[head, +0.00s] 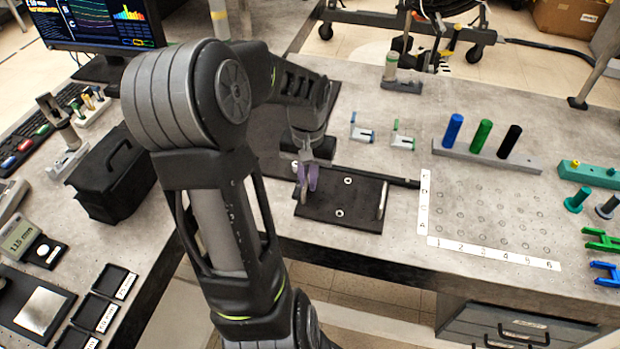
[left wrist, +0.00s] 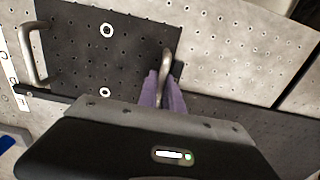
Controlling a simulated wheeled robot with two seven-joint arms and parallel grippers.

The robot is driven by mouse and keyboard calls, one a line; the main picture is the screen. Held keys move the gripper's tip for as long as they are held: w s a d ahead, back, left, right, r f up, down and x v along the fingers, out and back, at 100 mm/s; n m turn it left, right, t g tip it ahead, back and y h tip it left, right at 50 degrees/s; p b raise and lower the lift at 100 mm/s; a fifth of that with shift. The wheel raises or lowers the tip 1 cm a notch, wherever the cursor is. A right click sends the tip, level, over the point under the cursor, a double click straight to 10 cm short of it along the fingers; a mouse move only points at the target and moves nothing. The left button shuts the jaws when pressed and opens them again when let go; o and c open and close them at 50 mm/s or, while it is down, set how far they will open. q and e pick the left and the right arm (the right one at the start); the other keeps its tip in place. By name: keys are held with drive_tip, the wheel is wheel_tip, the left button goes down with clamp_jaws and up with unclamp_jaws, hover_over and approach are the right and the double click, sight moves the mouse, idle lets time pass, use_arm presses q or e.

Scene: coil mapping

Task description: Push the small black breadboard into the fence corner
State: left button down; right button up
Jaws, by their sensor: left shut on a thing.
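The small black breadboard (head: 322,205) lies flat near the table's front edge in the head view. It has a metal handle at each end and a few white rings on top. My left gripper (head: 307,182), with purple fingers, is shut on the handle at its left end. In the left wrist view, the fingers (left wrist: 165,92) close around that handle, and the breadboard (left wrist: 95,60) stretches left to its other handle (left wrist: 35,55). A dark fence bar (head: 395,180) runs along the breadboard's far side. My arm partly hides the corner area. My right gripper is not seen.
A labelled grid plate (head: 480,212) lies to the right, with a peg rack (head: 487,155) behind it. Two small clips (head: 403,137) stand beyond the fence bar. A black case (head: 110,175) stands at the left. The table's front edge is close to the breadboard.

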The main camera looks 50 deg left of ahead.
use_arm(q)
drive_tip(key=shift+a+r, duration=0.15)
drive_tip(key=shift+a, duration=0.2)
idle(0.4)
drive_tip(key=c, duration=1.6)
unclamp_jaws()
drive_tip(key=shift+a, duration=0.15)
drive_tip(key=shift+o, duration=0.8)
drive_tip(key=shift+d, duration=0.2)
wheel_tip(320, 180, up, 8)
drive_tip(key=shift+f, duration=0.2)
